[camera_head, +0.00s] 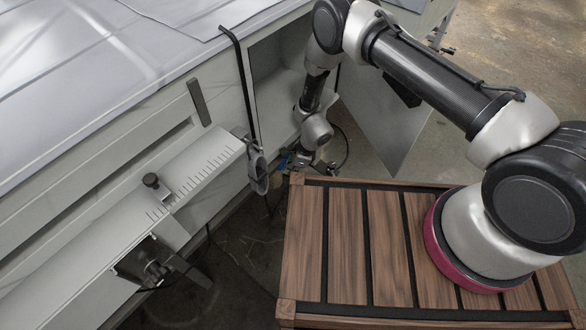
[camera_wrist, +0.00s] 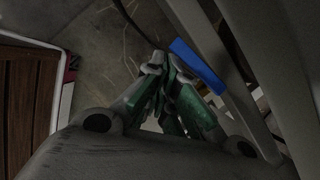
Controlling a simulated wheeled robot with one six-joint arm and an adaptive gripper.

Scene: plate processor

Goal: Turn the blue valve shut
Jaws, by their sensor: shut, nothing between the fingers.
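The blue valve handle (camera_wrist: 199,66) is a flat blue bar in the wrist view, lying slantwise beside a pale grey beam. My gripper (camera_wrist: 166,66) is shut, with its green-and-grey fingers drawn together and nothing visible between them. Its fingertips are just left of the upper end of the blue handle; I cannot tell whether they touch it. In the head view my gripper (camera_head: 296,166) is low beside the machine's open compartment. A small blue part of the valve (camera_head: 283,163) shows at its left, and the valve's body is mostly hidden.
The grey machine (camera_head: 225,100) fills the left, with an open compartment (camera_head: 275,55) and hanging door (camera_head: 385,125). A black bent rod (camera_head: 244,90) and a grey oval fitting (camera_head: 259,172) are close to my gripper. A dark hose (camera_head: 345,148) hangs at its right.

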